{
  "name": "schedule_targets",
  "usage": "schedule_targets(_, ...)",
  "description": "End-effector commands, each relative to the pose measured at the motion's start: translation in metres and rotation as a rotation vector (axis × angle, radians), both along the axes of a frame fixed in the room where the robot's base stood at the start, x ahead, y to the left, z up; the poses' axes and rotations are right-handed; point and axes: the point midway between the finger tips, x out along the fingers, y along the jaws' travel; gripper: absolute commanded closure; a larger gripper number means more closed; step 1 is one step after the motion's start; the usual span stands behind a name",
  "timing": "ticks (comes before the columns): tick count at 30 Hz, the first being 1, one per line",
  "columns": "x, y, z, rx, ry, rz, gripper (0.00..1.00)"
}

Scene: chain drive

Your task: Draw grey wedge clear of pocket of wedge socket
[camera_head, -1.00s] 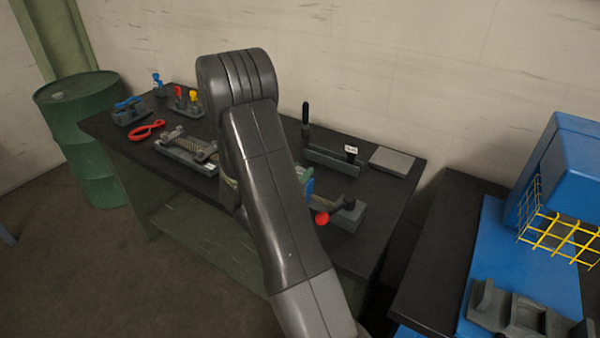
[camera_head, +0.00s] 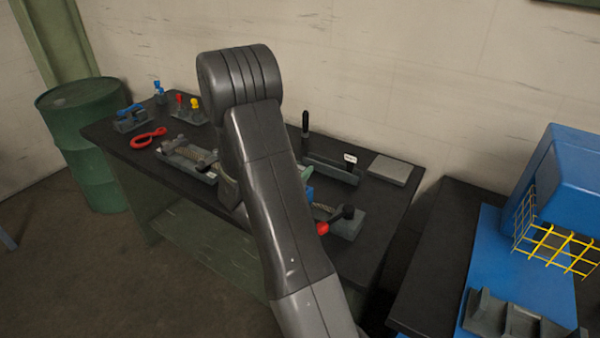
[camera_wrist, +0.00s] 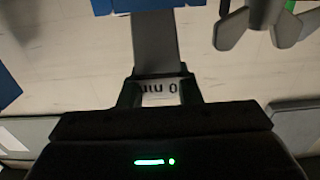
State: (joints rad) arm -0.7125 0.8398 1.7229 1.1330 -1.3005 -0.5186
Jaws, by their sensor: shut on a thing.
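In the wrist view a grey tapered bar, which looks like the grey wedge (camera_wrist: 155,45), runs up from between my fingers. My gripper (camera_wrist: 159,92) is shut on its near end. The wedge's far end meets a blue part (camera_wrist: 145,5) at the top edge; I cannot tell whether it sits inside or just touches. A pale patch with dark marks shows between the fingers. In the head view my arm hides the gripper, the wedge and most of the socket area; only a small blue part (camera_head: 309,193) shows beside the arm.
A green drum (camera_head: 90,150) is at left. A blue machine with a yellow guard (camera_head: 552,245) is at right.

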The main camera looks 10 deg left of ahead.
Motion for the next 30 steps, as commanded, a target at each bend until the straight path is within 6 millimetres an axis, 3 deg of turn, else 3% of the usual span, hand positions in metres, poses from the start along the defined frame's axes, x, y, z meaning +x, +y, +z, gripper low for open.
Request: schedule_targets(30, 0.000, 0.000, 0.054, 0.001, -0.003, 0.000, 1.00)
